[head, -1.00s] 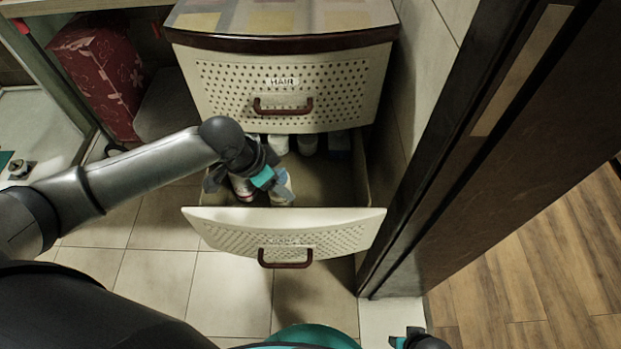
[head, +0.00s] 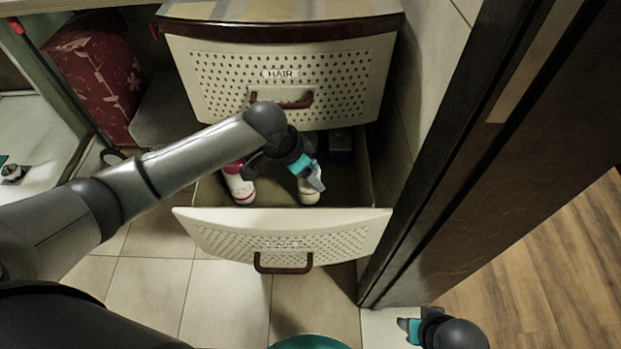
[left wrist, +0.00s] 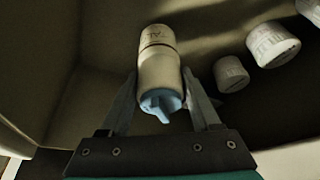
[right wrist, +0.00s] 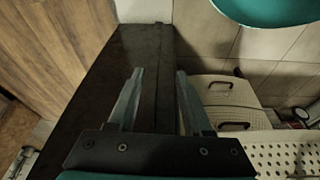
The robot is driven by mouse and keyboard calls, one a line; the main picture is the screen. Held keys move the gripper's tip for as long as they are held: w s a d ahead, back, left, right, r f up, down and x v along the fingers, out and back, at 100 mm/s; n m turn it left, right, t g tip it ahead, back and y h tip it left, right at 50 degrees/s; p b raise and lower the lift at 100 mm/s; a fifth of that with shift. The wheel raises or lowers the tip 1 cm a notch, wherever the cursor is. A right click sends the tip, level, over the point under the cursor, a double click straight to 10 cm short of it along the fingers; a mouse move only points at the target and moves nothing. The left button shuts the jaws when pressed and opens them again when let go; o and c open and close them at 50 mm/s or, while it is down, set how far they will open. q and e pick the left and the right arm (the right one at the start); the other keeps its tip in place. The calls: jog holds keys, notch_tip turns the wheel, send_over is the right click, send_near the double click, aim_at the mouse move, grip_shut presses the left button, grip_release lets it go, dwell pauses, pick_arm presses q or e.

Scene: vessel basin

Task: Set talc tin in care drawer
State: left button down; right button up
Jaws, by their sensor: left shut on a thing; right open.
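The talc tin (left wrist: 158,62) is a pale cylinder with a blue cap, seen in the left wrist view with partly readable lettering. My left gripper (left wrist: 159,75) is shut on it near the cap end. In the head view the tin (head: 308,194) hangs from my left gripper (head: 313,180), inside the outline of the pulled-out lower drawer (head: 283,220). I cannot tell whether it touches the drawer floor. The drawer's own label is too blurred to read. My right gripper (right wrist: 160,76) is open and empty; it also shows low at the right in the head view (head: 408,328).
A red-and-white bottle (head: 238,184) stands in the drawer left of the tin. A dark box (head: 340,144) is at its back. White-lidded containers (left wrist: 231,74) show in the left wrist view. The closed HAIR drawer (head: 281,75) overhangs behind. A dark door frame (head: 440,170) stands right.

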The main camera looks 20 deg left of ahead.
pick_arm(q)
jog(key=shift+w+d+f+b, duration=0.15)
jog(key=shift+f+b, duration=0.3)
jog(key=shift+f, duration=0.15)
pick_arm(e)
jog(key=shift+w+r, duration=0.2)
jog(key=shift+r, duration=0.45)
jog(key=shift+w+r, duration=0.15)
jog(key=shift+r, duration=0.5)
pick_arm(q)
jog(key=shift+f, duration=0.1)
jog(key=shift+c, duration=0.6)
grip_release()
jog(key=shift+f, duration=0.1)
pick_arm(e)
jog(key=shift+f, duration=0.1)
pick_arm(q)
jog(key=shift+r, duration=0.45)
jog(key=p+v, duration=0.6)
jog(key=v, duration=0.5)
jog(key=shift+r, duration=0.2)
pick_arm(e)
jog(key=s+d+f+g, duration=0.1)
jog(key=s+f, duration=0.4)
jog(key=f, duration=0.6)
jog(key=shift+s+d+f, duration=0.15)
jog(key=shift+s+d, duration=0.05)
jog(key=shift+d, duration=0.45)
